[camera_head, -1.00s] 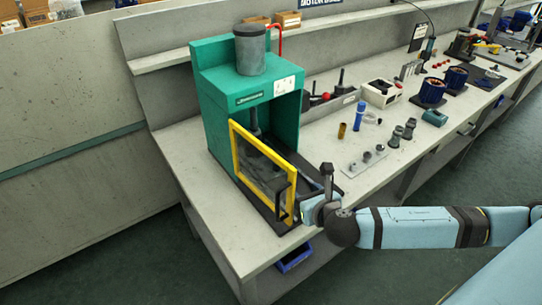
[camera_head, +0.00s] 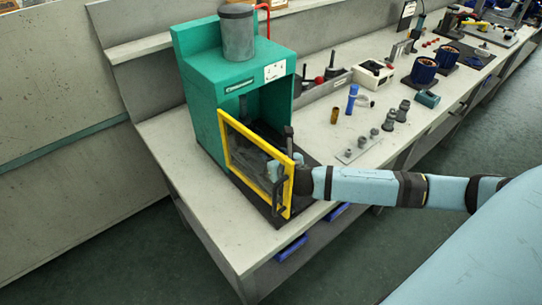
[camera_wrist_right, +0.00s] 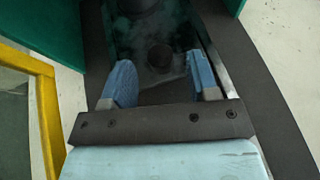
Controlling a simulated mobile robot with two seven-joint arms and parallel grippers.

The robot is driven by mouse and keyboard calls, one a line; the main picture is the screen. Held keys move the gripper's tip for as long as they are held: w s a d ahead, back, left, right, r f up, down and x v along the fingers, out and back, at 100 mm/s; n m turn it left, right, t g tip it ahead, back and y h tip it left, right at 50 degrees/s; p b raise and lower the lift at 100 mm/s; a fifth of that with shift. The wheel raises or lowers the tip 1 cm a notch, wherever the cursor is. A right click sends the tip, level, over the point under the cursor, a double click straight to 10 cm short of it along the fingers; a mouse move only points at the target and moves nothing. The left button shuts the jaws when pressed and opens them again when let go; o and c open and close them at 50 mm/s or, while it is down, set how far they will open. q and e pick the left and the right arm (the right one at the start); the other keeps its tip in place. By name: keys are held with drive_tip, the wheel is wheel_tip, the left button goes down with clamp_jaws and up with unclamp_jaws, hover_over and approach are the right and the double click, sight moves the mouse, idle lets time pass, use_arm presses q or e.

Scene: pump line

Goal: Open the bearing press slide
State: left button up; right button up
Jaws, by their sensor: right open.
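The bearing press (camera_head: 240,75) is a green housing with a grey cylinder on top, at left centre in the head view. Its yellow-framed clear door (camera_head: 226,150) stands swung outward at the front, with a dark handle. The dark press slide (camera_wrist_right: 165,95) lies low in the press opening; a round dark piece (camera_wrist_right: 158,55) shows on it in the right wrist view. My right gripper (camera_wrist_right: 163,78) is open, its blue fingers apart over the slide. In the head view my right gripper (camera_head: 284,164) is partly hidden by the door frame. My left gripper is not in view.
The yellow door frame (camera_wrist_right: 48,115) stands close to the left of my right gripper. The green housing wall (camera_wrist_right: 228,5) is at upper right. On the bench are a plate with grey parts (camera_head: 362,147), a blue bottle (camera_head: 352,99) and a white box (camera_head: 373,75).

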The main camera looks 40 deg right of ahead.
drive_tip(key=shift+x, duration=1.15)
clamp_jaws()
